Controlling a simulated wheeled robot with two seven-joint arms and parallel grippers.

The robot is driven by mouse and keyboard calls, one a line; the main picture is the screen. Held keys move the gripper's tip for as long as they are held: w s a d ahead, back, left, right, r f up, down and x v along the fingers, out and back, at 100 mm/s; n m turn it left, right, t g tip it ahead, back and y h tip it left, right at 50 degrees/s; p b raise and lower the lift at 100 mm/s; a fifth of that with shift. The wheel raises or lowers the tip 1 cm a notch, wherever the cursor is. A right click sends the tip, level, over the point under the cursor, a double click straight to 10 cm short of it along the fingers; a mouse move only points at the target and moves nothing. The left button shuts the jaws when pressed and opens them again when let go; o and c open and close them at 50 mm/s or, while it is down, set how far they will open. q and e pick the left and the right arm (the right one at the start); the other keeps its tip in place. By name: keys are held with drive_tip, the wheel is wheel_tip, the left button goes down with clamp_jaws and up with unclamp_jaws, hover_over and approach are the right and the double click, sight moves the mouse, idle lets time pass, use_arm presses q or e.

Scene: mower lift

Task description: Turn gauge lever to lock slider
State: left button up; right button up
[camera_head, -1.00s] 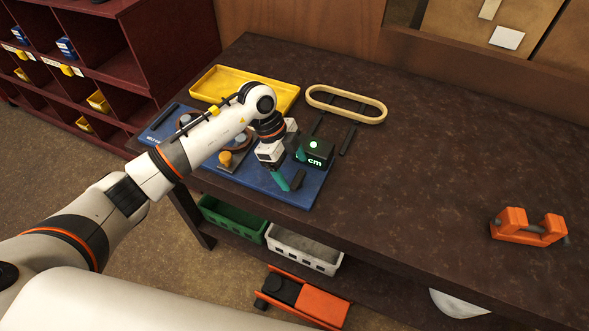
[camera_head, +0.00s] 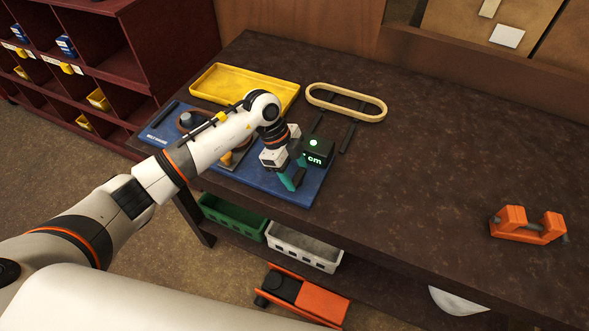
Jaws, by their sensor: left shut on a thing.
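The gauge (camera_head: 318,152) is a dark block with a lit green dot and "cm" on it, at the right part of a blue board (camera_head: 312,190) on the bench. My left gripper (camera_head: 292,181), with teal fingers, is at the board's front right, just left of and in front of the gauge. It is shut on a small dark piece that looks like the gauge lever (camera_head: 299,176); the fingers hide most of it. A dark slider bar (camera_head: 347,138) seems to lie behind the gauge. My right gripper is not in view.
A yellow tray (camera_head: 207,84) and a wooden oval ring (camera_head: 378,113) lie behind the board. An orange clamp (camera_head: 527,226) stands at the right on the brown bench (camera_head: 430,180). Green (camera_head: 233,219) and white (camera_head: 303,249) bins sit below the front edge. The bench's middle right is clear.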

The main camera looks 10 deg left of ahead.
use_arm(q)
drive_tip(key=shift+m, duration=0.3)
drive_tip(key=m, duration=0.1)
drive_tip(key=m+g+b, duration=0.1)
drive_tip(key=m+b, duration=0.1)
drive_tip(key=shift+w+f+m+y, duration=0.1)
drive_tip(key=shift+w+m+y, duration=0.15)
drive_tip(key=shift+m+y, duration=0.15)
drive_tip(key=m+b, duration=0.1)
drive_tip(key=m+g+b, duration=0.1)
drive_tip(key=m, duration=0.1)
drive_tip(key=shift+w+d+m+y, duration=0.2)
drive_tip(key=shift+m+y, duration=0.1)
drive_tip(key=shift+y, duration=0.1)
drive_tip(key=m+y+b, duration=0.1)
drive_tip(key=m+b, duration=0.1)
drive_tip(key=m+g+y+b, duration=0.1)
drive_tip(key=m+b, duration=0.1)
drive_tip(key=m, duration=0.1)
drive_tip(key=shift+d, duration=0.2)
drive_tip(key=shift+d+m+y+b, duration=0.15)
drive_tip(key=shift+m+y+b, duration=0.65)
drive_tip(key=shift+m+b, duration=1.15)
drive_tip(key=shift+m+p, duration=0.4)
drive_tip(key=shift+m, duration=0.15)
drive_tip(key=o, duration=1)
